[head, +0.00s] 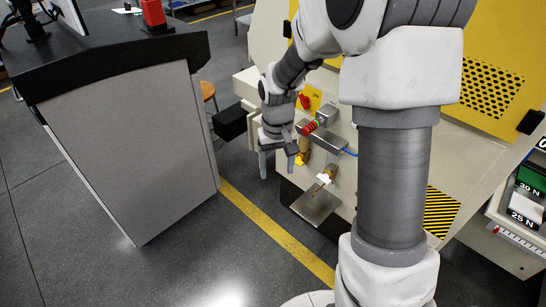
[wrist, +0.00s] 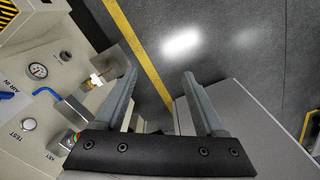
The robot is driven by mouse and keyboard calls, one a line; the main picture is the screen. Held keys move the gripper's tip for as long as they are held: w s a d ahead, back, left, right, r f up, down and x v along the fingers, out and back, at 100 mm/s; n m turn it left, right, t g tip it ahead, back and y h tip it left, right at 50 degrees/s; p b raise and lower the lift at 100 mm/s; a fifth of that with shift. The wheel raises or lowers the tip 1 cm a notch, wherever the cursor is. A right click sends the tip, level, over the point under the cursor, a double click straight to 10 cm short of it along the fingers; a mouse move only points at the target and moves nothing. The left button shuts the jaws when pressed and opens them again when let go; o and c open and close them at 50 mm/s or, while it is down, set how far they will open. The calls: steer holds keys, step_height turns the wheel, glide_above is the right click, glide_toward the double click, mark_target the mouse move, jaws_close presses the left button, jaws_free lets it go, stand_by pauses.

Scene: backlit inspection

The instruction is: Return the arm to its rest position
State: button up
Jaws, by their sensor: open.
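My gripper (head: 277,164) hangs in front of the beige machine panel (head: 345,180), its two fingers pointing down. In the wrist view my gripper (wrist: 160,78) has its fingers well apart, with only floor and the yellow line showing between the tips. Nothing is held. My arm is bent at the elbow and reaches forward and down, its white and grey links covering part of the machine.
Close by are a red-and-green fitting (head: 311,127), a metal plate (head: 316,204) and a gauge (wrist: 38,70). A grey cabinet (head: 135,140) with a black top stands left, a red object (head: 153,14) on it. Floor (head: 245,245) between is clear, crossed by a yellow line (head: 275,232).

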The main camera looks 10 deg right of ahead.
steer(key=s+r+t, duration=0.2)
steer(key=s+r, duration=0.5)
steer(key=r, duration=0.5)
steer(key=s+r+t, duration=0.3)
steer(key=s+r, duration=0.4)
steer(key=s, duration=0.5)
steer(key=shift+s+t, duration=0.15)
steer(key=shift+t, duration=0.15)
steer(key=shift+d+r, duration=0.1)
